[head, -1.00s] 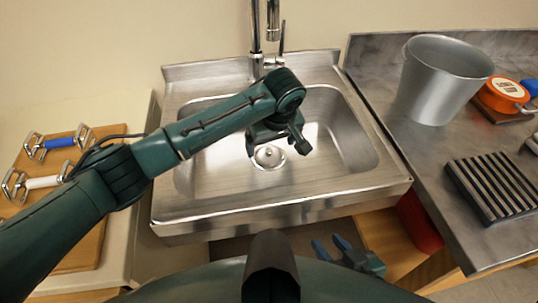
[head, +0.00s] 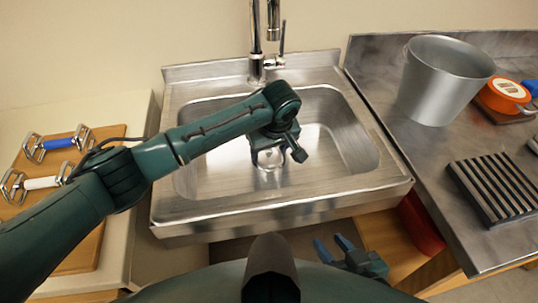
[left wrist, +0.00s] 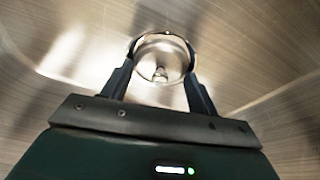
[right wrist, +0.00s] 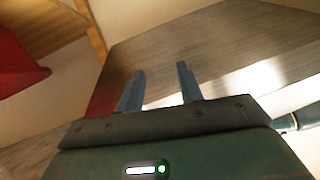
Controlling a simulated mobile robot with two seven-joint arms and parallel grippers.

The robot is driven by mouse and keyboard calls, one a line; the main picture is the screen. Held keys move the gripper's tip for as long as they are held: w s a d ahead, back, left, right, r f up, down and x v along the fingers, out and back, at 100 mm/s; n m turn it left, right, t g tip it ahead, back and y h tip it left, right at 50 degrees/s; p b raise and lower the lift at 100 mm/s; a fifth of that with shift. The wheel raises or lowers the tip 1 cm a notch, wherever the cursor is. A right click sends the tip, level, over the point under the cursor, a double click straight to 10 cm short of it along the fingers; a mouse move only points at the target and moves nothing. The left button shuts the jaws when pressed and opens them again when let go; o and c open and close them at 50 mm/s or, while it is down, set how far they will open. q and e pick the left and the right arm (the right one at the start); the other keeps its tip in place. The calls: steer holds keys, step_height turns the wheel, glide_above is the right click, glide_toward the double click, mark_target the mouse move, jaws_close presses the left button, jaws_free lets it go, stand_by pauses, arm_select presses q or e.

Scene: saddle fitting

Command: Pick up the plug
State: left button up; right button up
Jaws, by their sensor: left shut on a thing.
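The plug is a round, shiny metal disc with a raised rim and a small knob in its middle. It shows in the head view (head: 268,158) at the bottom of the sink (head: 205,200), and in the left wrist view (left wrist: 161,74). My left gripper (head: 277,156) reaches down into the basin. In the left wrist view its fingers (left wrist: 160,68) are shut on the plug's rim from both sides. I cannot tell whether the plug is clear of the basin floor. My right gripper (head: 333,246) is empty and open in front of the sink; its parted fingers show in the right wrist view (right wrist: 158,88).
A faucet (head: 257,35) stands behind the basin. The right counter holds a metal bucket (head: 440,80), an orange round thing (head: 503,95) and a slatted rack (head: 495,190). Blue (head: 57,143) and white (head: 42,183) handled tools lie on a wooden board at left. A red thing (head: 420,225) is below.

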arm_select(q)
steer(key=shift+c, duration=0.5)
steer(key=shift+r, duration=0.1)
steer(key=shift+r, duration=0.5)
steer(key=d, duration=0.2)
steer(key=w+d+b, duration=0.1)
steer(key=d, duration=0.4)
steer(key=shift+w+d, duration=0.25)
steer(key=shift+d, duration=0.05)
step_height(320, 180, up, 14)
steer(key=p, duration=0.1)
